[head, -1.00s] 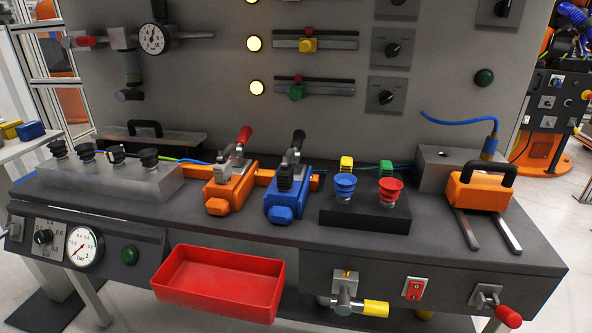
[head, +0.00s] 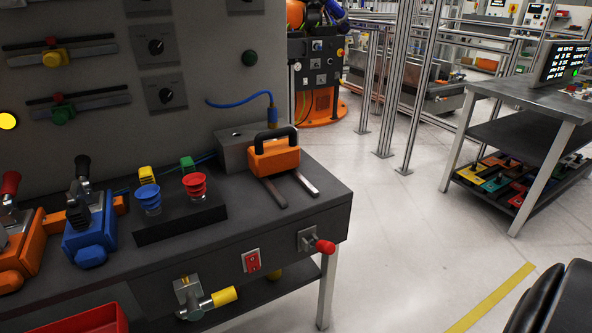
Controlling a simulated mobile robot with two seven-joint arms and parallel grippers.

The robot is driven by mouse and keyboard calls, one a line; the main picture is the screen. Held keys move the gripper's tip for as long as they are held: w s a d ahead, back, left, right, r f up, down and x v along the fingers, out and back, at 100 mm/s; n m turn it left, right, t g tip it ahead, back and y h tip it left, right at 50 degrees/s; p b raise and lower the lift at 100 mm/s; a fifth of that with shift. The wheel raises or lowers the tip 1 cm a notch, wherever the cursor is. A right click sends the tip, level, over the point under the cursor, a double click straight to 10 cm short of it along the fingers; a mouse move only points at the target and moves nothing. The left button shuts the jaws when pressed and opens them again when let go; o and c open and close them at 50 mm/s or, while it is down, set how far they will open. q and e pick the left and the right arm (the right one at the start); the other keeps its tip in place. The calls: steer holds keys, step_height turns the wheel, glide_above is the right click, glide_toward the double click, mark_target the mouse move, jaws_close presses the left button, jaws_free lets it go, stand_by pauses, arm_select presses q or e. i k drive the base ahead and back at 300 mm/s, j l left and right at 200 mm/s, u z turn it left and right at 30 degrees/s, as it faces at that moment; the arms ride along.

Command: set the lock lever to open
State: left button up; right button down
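A lever with a red grip (head: 322,246) sits on a grey square plate on the bench's front panel, near its right end. Its grip points right and slightly down. It looks like the lock lever, but I can read no open or locked marking. A valve with a yellow handle (head: 223,296) is on the same panel, lower and to the left, its handle pointing right. A red rocker switch (head: 252,261) sits between them.
The bench top (head: 245,215) carries an orange block with a black handle (head: 274,155), red (head: 194,186) and blue (head: 149,198) buttons, and clamps at left. A red tray (head: 90,322) juts out at lower left. Floor is clear right of the bench; a shelved table (head: 535,100) stands beyond.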

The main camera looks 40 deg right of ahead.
mark_target(327, 248)
steer(key=k+l+z, duration=0.1)
steer(key=z, duration=1.2)
